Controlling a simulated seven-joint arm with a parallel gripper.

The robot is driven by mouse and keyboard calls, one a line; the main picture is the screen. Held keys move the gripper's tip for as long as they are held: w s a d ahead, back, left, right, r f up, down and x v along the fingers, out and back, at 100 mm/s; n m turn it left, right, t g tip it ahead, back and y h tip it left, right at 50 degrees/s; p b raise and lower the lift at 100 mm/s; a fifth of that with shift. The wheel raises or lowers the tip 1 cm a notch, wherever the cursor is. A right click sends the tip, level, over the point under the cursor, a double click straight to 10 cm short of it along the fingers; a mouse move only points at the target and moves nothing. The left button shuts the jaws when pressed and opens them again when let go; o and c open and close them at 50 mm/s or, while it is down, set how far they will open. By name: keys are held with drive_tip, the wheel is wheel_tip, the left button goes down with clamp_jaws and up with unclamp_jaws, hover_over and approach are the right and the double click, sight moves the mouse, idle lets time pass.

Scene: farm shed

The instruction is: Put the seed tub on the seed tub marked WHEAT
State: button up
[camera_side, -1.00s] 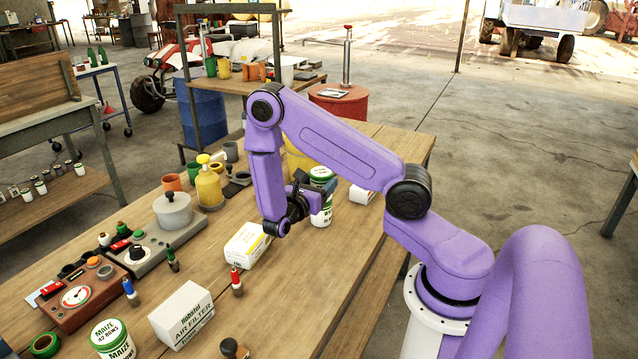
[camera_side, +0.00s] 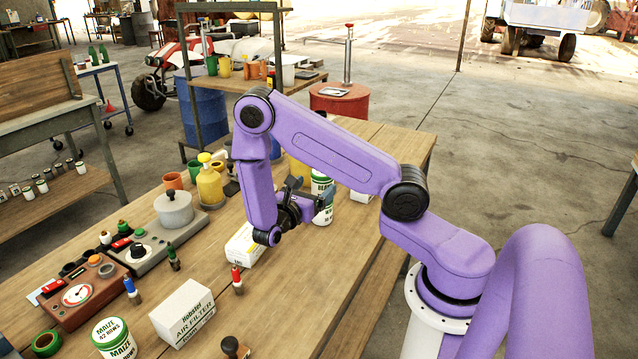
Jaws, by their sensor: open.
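Behind my gripper stands a white-and-green tub form (camera_side: 322,180). It is tall for its width and looks like one tub on top of another. My gripper hides its middle, so I cannot make out the join, and its label is too small to read. The lower white part (camera_side: 323,216) shows below the fingers. My gripper (camera_side: 312,192) is open, its fingers at the left and front of this form; I cannot tell whether they touch it. Another white tub with green lettering, marked MAIZE (camera_side: 113,338), stands at the near left, cut by the bottom edge.
A yellow pump bottle (camera_side: 209,185) and a grey pot (camera_side: 174,209) stand left. The bench's right side is mostly clear.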

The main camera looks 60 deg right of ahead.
drive_tip(key=a, duration=0.7)
drive_tip(key=s+a+r+m+y, duration=0.2)
drive_tip(key=s+a+r+y, duration=0.2)
drive_tip(key=s+a+y, duration=0.3)
drive_tip(key=s+a+r+m+y, duration=0.3)
drive_tip(key=s+a+y, duration=0.5)
drive_tip(key=s+y, duration=0.3)
drive_tip(key=s+r, duration=0.1)
drive_tip(key=s, duration=0.2)
drive_tip(key=shift+r+m, duration=0.25)
drive_tip(key=shift+m, duration=0.05)
idle(4.9)
